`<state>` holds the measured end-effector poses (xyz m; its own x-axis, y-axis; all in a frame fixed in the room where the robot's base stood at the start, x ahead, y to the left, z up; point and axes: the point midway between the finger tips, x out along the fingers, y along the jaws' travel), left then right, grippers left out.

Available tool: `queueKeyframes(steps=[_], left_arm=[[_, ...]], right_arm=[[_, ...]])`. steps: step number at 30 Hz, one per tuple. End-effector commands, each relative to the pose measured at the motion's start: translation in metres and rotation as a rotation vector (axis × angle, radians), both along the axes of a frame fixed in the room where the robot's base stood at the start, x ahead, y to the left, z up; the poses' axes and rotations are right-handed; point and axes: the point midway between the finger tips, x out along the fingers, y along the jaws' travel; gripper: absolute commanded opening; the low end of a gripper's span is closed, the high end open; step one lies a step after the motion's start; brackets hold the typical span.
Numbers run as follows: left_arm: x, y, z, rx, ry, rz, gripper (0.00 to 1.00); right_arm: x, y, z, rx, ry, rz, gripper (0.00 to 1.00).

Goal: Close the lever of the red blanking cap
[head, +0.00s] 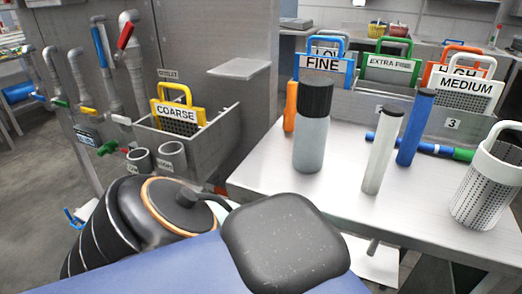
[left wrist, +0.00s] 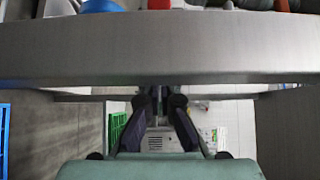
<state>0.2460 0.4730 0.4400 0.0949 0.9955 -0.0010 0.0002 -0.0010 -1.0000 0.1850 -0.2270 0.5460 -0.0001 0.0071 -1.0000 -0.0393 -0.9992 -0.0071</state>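Several pipes with coloured levers stand along the grey panel at the left of the head view. One carries a red lever (head: 126,36), tilted on its upper bend, and one beside it carries a blue lever (head: 99,46). Lower on the panel is a small fitting with a green handle (head: 107,147) and a bit of red. I cannot tell which red part is the blanking cap. My left gripper (left wrist: 162,98) shows only in the left wrist view, its dark fingers converging below a broad grey metal edge (left wrist: 160,50); whether they meet is unclear. My right gripper is not in view.
A grey bin holds a yellow-handled COARSE basket (head: 178,112). The table (head: 265,165) at right carries a grey bottle (head: 311,140), white and blue cylinders, a white perforated basket (head: 490,185) and labelled baskets. Floor (head: 30,180) is open at far left.

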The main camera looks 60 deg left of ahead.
Motion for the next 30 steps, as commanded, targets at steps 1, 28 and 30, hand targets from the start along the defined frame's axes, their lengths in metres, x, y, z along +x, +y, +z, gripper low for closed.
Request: queueKeyframes(steps=[1,28,30], left_arm=[[-0.002,0.001,0.001,0.001,0.001,0.003,0.0],[-0.015,0.003,0.0,0.0,-0.001,0.005,0.0],[-0.015,0.003,0.0,0.0,-0.001,0.005,0.0]], right_arm=[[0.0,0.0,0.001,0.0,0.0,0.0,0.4],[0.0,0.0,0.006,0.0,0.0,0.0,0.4],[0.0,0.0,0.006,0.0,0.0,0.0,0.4]])
